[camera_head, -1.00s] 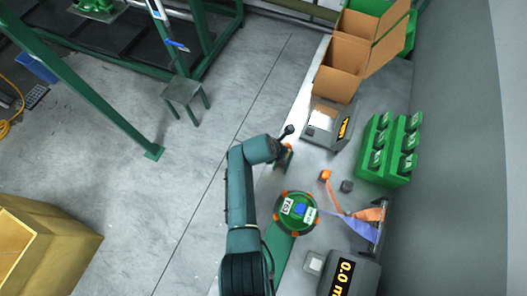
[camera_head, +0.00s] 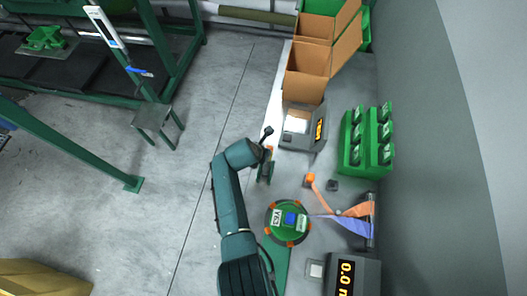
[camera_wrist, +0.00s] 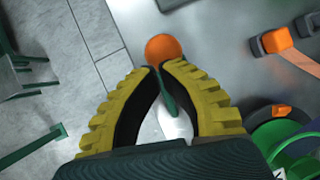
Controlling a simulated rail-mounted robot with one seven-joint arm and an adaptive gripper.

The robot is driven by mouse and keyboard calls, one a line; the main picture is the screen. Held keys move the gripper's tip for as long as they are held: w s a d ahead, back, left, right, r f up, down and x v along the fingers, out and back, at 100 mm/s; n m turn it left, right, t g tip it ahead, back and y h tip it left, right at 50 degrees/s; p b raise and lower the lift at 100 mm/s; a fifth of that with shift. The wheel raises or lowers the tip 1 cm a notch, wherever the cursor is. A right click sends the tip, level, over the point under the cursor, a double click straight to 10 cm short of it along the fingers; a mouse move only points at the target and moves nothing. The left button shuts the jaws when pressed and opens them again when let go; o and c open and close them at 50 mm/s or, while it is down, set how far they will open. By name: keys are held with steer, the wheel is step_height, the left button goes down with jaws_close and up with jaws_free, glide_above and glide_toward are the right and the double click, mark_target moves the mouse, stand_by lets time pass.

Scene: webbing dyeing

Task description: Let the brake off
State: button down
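A lever with an orange ball knob (camera_wrist: 163,48) and a green stem (camera_wrist: 172,95) shows in the wrist view; I take it for the brake lever. In the head view it is small, at an orange and green fitting (camera_head: 265,171) left of the green reel (camera_head: 275,228). My gripper (camera_wrist: 160,70) has yellow ribbed fingers with black pads. Its tips are almost together, right at the near side of the knob. The stem shows in the gap between the fingers. Whether the pads press on the stem cannot be told. In the head view my fingers are too small to make out.
A scale-like box (camera_head: 303,128) and open cardboard boxes (camera_head: 307,72) stand farther up the bench. A green rack (camera_head: 365,143) stands at the right. A numeric display unit (camera_head: 347,275) is at the bottom. Orange and purple webbing (camera_head: 347,224) lies right of the reel.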

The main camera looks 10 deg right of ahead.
steer(key=shift+r, duration=0.1)
steer(key=w+p+v, duration=0.1)
steer(key=p+v, duration=0.5)
steer(key=v, duration=0.6)
steer(key=shift+r+p, duration=0.35)
steer(key=shift+r, duration=0.35)
